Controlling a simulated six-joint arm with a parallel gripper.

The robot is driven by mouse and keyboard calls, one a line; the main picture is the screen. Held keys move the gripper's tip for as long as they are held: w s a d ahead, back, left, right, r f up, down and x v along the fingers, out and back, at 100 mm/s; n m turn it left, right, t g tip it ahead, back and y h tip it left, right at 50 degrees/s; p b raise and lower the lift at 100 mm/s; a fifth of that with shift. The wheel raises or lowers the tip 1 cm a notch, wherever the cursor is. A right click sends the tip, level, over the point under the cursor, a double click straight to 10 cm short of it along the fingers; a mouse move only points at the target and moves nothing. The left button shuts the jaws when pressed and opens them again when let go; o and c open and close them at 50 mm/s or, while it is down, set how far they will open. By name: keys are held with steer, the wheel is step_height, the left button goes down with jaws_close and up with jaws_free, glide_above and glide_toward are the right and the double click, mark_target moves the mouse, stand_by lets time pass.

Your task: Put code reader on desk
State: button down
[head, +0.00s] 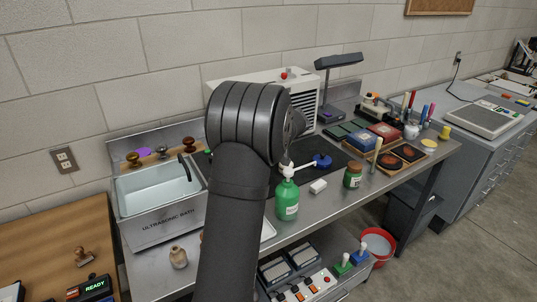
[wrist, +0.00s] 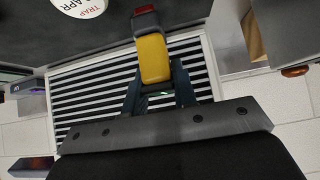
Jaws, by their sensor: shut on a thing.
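A yellow handheld tool with a dark red and black head, which looks like the code reader (wrist: 154,58), is between the fingers of my gripper (wrist: 157,88) in the wrist view. My gripper is shut on it. In the head view my arm hides both the gripper and the reader. A brown wooden desk top (head: 40,242) is at the lower left, left of the steel bench. A stamp (head: 82,257) and a dark device reading READY (head: 92,287) are on it.
The steel bench (head: 327,207) carries an ultrasonic bath (head: 157,222), a green bottle (head: 287,202), a green jar (head: 353,176) and a white slatted unit (head: 250,75). A grey drawer cabinet (head: 490,165) stands at the right. The desk's rear left part looks clear.

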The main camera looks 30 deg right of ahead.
step_height(320, 180, up, 5)
steer(key=shift+f, duration=0.1)
steer(key=s+a+r+m+g+h, duration=0.1)
steer(key=s+a+r+m+h, duration=0.1)
steer(key=s, duration=0.6)
steer(key=s+a+r+m+g+h, duration=0.1)
steer(key=s+a+r+m+h, duration=0.1)
steer(key=s+a+m, duration=0.4)
steer(key=shift+s+r+h, duration=0.25)
steer(key=shift+s+h, duration=0.65)
steer(key=shift+s, duration=0.15)
steer(key=w+d+f+m, duration=0.1)
steer(key=w+d+f, duration=0.1)
steer(key=w+d, duration=0.5)
steer(key=w+d+f, duration=0.3)
steer(key=d, duration=0.7)
steer(key=shift+g+h, duration=0.3)
step_height(320, 180, down, 9)
steer(key=shift+f, duration=0.1)
